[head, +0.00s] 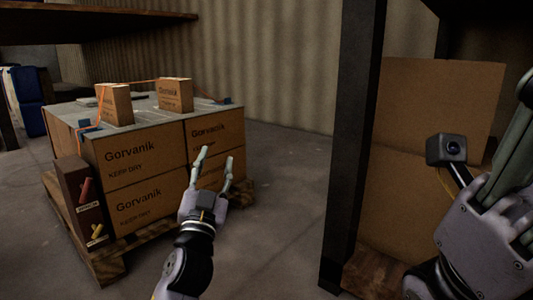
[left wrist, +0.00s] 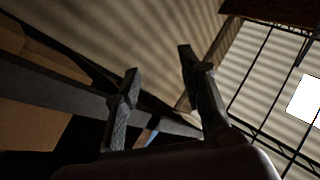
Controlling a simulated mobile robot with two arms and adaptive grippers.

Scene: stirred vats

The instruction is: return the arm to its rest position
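My left gripper (head: 215,157) reaches up in the middle of the head view, in front of the right face of the stacked cartons. Its two pale fingers stand apart with nothing between them. In the left wrist view the fingers (left wrist: 158,62) are dark, spread and empty, with a corrugated wall behind. My right gripper (head: 505,150) is large and close at the right edge of the head view, partly cut off by the frame. Its finger opening cannot be made out.
Gorvanik cartons (head: 140,195) stand on a wooden pallet (head: 105,268), with two small boxes (head: 175,95) on top. A dark post (head: 352,140) and shelved cartons (head: 425,110) stand at right. Concrete floor (head: 285,190) is clear between. Blue containers (head: 30,100) stand at far left.

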